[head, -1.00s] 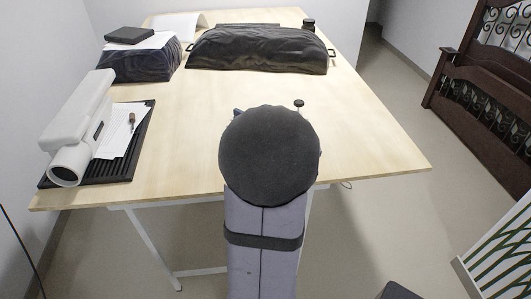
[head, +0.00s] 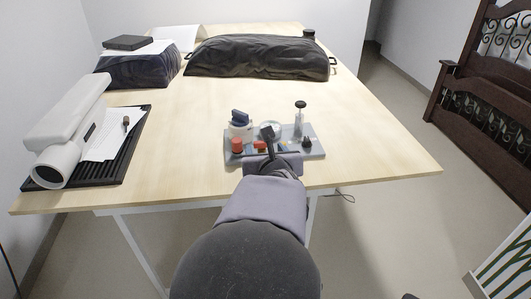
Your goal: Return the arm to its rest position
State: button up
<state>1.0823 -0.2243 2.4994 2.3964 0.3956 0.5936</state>
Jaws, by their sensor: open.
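My arm reaches up from the bottom centre of the head view. My gripper (head: 269,138), dark and small, is at its far end, in front of a grey board (head: 313,132) near the table's front edge. The gripper is open and I see nothing held in it. Part of the board is hidden behind my arm. On the board are a white cylinder with a blue top (head: 239,121), a red knob (head: 237,144), a small orange-red piece (head: 259,146), a clear round part (head: 272,128) and a clear upright part with a black knob (head: 299,106).
The wooden table (head: 385,160) is bare to the right of the board. A white device (head: 68,125) stands on a black ribbed tray (head: 130,150) at left, with paper. Dark covered bundles (head: 258,56) lie at the back. A dark wooden bed frame (head: 480,95) stands at right.

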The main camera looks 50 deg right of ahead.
dwell(0.3)
jog(key=w+a+r+n+t+y+p, duration=0.1)
jog(key=w+a+n+y+p, duration=0.35)
jog(key=a+n, duration=0.3)
jog(key=w+a+r+n+t+y+p, duration=0.1)
jog(key=w+a+r+n+y+p, duration=0.15)
jog(key=w+a+n, duration=0.45)
jog(key=s+a+n+g+y+p, duration=0.25)
jog(key=a+n+y+p, duration=0.25)
jog(key=a+n, duration=0.65)
jog(key=s+a+n+g+y+p, duration=0.1)
jog(key=s+a+n+g+p, duration=0.5)
jog(key=a, duration=0.4)
jog(key=s+r+n+g+h+p, duration=0.1)
jog(key=s+n+g+h+p, duration=0.2)
jog(key=n, duration=1)
jog(key=s+p, duration=0.2)
jog(key=s, duration=0.2)
jog(key=shift+s, duration=0.35)
